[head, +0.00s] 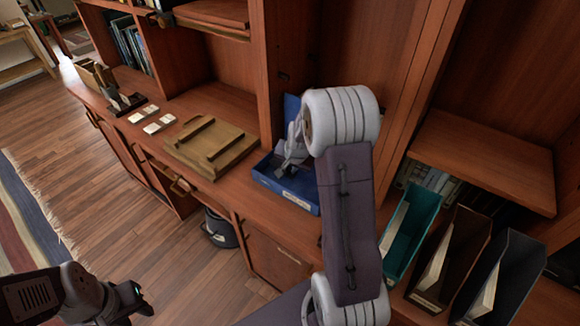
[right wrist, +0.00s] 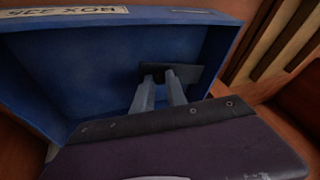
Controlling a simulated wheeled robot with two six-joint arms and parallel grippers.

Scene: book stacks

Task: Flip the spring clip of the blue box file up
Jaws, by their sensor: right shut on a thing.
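The blue box file (head: 300,198) stands open on the wooden counter, with its blue lid (head: 291,107) raised behind it. Its interior and upside-down label show in the right wrist view (right wrist: 85,75). The spring clip (right wrist: 196,76) is a dark flat plate inside the box. My right gripper (right wrist: 162,76) has reached into the box, and its two fingertips are shut on the clip's plate. In the head view the right gripper (head: 287,158) is partly hidden by my right arm. My left gripper (head: 140,298) is low at the left, away from the counter; its fingers are unclear.
A wooden board (head: 212,146) and several small white tiles (head: 160,123) lie left of the box file. A teal magazine file (head: 412,230), a brown one (head: 452,258) and a dark one (head: 505,275) stand to the right. A dark bucket (head: 219,230) is on the floor.

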